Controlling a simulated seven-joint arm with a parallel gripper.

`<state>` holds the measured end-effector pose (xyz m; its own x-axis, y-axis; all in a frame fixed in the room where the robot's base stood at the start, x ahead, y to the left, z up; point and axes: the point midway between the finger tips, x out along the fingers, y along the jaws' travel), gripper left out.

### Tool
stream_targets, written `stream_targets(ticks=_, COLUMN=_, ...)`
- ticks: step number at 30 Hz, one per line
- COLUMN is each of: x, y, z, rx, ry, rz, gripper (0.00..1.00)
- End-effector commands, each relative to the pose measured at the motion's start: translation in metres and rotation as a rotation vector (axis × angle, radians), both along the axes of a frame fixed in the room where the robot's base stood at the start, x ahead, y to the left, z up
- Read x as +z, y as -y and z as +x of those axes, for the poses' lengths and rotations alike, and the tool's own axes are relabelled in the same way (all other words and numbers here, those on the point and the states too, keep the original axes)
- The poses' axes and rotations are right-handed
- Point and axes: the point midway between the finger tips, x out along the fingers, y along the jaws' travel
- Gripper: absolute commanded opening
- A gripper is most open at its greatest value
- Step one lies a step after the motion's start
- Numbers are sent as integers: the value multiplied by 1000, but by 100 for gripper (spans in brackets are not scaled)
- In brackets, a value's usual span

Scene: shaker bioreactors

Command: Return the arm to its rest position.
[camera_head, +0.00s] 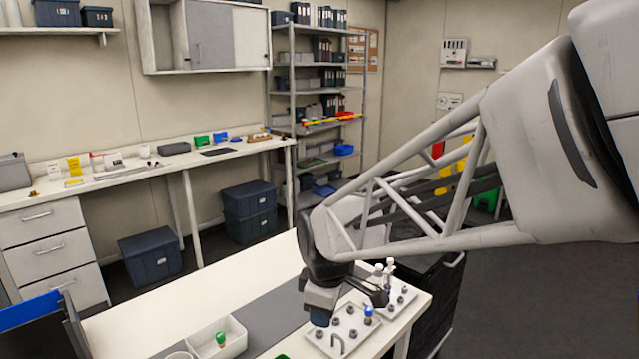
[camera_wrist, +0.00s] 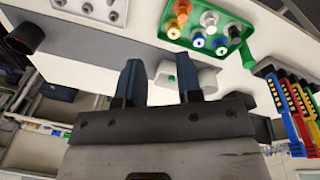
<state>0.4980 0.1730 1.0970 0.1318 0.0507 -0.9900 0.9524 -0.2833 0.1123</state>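My arm reaches in from the right in the head view. My gripper (camera_head: 345,305) hangs over the right part of the work table (camera_head: 210,285), near a white plate with several dark fittings (camera_head: 322,337). In the wrist view my gripper (camera_wrist: 158,65) shows two dark blue fingers set well apart, with nothing held between them. A white bin (camera_wrist: 164,69) with a green item shows beyond that gap. In the head view this looks like the white bin (camera_head: 236,334) holding a green-capped vial (camera_head: 220,339).
A blue-capped vial (camera_head: 368,317) stands on the white plate, close to my gripper. A second plate (camera_head: 408,303) lies behind. The wrist view shows a green tray (camera_wrist: 238,22) of several coloured bottles and a rack of coloured tools (camera_wrist: 292,115).

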Motion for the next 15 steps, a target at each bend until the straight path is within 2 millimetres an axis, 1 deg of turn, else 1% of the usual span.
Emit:
stream_targets(ticks=1, x=7, y=16, z=-9, rx=-72, ry=6, rz=9, gripper=33)
stream_targets(ticks=6, x=23, y=60, z=-40, rx=-327, ry=14, rz=39, gripper=33)
stream_targets(ticks=11, x=34, y=97, z=-73, rx=-566, ry=24, rz=72, gripper=33)
stream_targets(ticks=15, x=40, y=125, z=-104, rx=-777, ry=34, rz=102, gripper=33)
